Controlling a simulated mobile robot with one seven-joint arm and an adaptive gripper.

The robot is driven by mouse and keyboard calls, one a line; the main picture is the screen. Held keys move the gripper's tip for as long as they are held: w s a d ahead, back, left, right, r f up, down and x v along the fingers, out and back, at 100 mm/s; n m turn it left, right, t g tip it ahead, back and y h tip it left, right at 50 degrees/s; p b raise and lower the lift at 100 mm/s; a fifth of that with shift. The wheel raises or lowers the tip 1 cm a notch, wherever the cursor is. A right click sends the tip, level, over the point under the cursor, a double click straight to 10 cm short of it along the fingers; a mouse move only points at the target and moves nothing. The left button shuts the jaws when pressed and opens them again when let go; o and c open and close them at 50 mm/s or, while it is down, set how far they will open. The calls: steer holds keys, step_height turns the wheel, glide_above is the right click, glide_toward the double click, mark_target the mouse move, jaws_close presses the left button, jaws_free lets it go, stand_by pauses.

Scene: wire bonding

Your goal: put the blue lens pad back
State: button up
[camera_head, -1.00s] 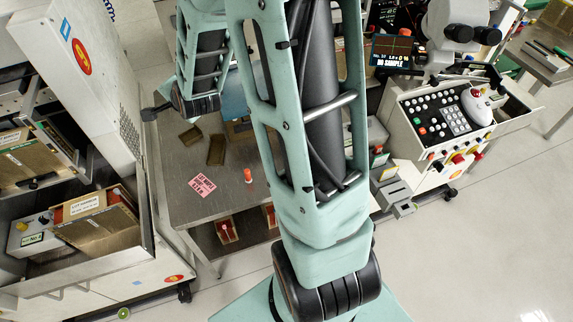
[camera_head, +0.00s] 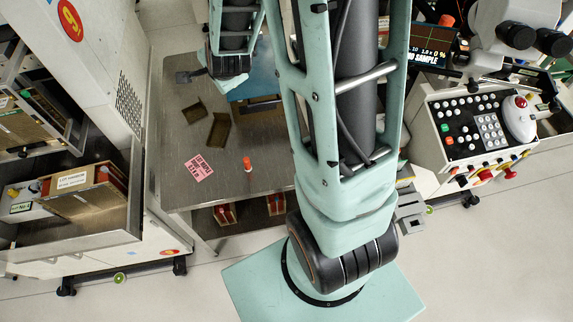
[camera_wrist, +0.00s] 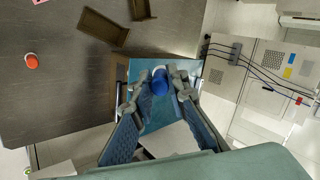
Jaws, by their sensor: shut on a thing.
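My gripper (camera_wrist: 159,82) is shut on a small blue piece, which I take to be the blue lens pad (camera_wrist: 160,80). The piece sits between the two fingertips, with a whitish part at its top edge. In the head view, my arm hides the held piece, and I cannot make out the fingers clearly there.
The metal table (camera_head: 175,130) bears two brown open trays (camera_head: 195,110) (camera_head: 219,130), a pink card (camera_head: 199,168) and an orange-capped item (camera_head: 247,163). A control console (camera_head: 480,130) stands right, a white cabinet (camera_head: 85,60) left. The table's front left is clear.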

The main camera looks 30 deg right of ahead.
steer(key=s+a+f+m+g+y+b, duration=0.1)
steer(key=s+f+m+g+b, duration=0.25)
steer(key=s+f, duration=0.45)
steer(key=s+a+f+m+g+y+b, duration=0.15)
steer(key=s+f+g+b, duration=0.3)
steer(key=s, duration=0.75)
steer(key=w+d+f, duration=0.1)
steer(key=d+f, duration=0.2)
steer(key=d, duration=0.1)
steer(key=w+d+f+b, duration=0.1)
steer(key=w+d+f, duration=0.1)
steer(key=d+f, duration=0.1)
steer(key=w+d+f+b, duration=0.1)
steer(key=w+d+f, duration=0.1)
steer(key=d, duration=0.4)
steer(key=shift+f, duration=0.65)
steer(key=shift+w+d+f+b, duration=0.15)
steer(key=shift+f+b, duration=0.25)
steer(key=shift+f, duration=1.35)
steer(key=shift+f, duration=0.15)
